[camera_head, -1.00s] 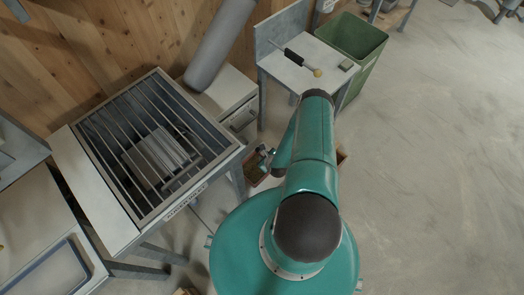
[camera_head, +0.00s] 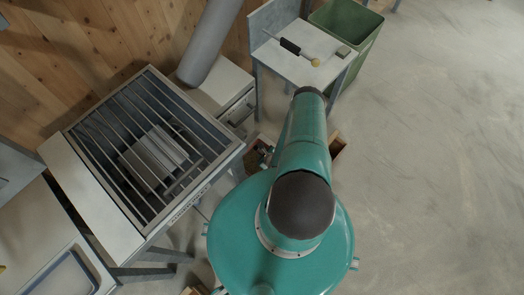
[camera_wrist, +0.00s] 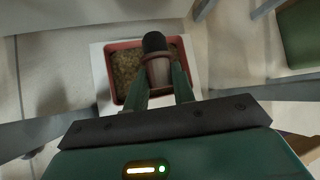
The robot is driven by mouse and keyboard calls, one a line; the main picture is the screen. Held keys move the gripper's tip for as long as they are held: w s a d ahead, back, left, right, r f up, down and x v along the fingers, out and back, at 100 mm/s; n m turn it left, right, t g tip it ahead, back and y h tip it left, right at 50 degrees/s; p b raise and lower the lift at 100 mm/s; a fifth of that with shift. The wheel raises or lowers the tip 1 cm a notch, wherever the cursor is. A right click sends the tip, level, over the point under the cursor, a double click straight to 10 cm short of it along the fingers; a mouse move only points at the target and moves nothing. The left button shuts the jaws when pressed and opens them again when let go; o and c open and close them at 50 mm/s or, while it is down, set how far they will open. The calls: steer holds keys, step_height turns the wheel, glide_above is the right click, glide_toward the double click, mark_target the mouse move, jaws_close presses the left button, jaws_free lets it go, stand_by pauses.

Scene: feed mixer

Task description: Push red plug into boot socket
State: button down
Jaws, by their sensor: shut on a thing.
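In the wrist view my gripper (camera_wrist: 160,84) is shut on a brownish-red plug (camera_wrist: 158,72) with a thick black end (camera_wrist: 154,43) pointing away from the wrist. The green fingers are on either side of the plug. Below and behind it is a red-rimmed tray (camera_wrist: 112,98) of brown grainy material, on a pale surface. I cannot tell the gap between plug and tray. I cannot make out the boot socket in either view. In the head view my teal arm hides the gripper and plug.
A feed mixer hopper with a barred grate (camera_head: 155,150) stands at the left. A small table (camera_head: 300,62) holding a dark-handled tool (camera_head: 290,46) is at the back, beside a green bin (camera_head: 345,30). A grey tube (camera_head: 208,45) leans behind the grate. Open floor lies right.

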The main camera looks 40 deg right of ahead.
steer(key=shift+w+a, duration=0.25)
steer(key=shift+w, duration=1.2)
steer(key=shift+w+a, duration=0.2)
steer(key=shift+w, duration=1.25)
steer(key=shift+w+a, duration=0.2)
steer(key=shift+w, duration=1.6)
stand_by(1.6)
steer(key=c, duration=1.1)
jaws_free()
steer(key=v, duration=1.3)
steer(key=shift+s+a+r, duration=0.1)
steer(key=shift+s+r, duration=0.15)
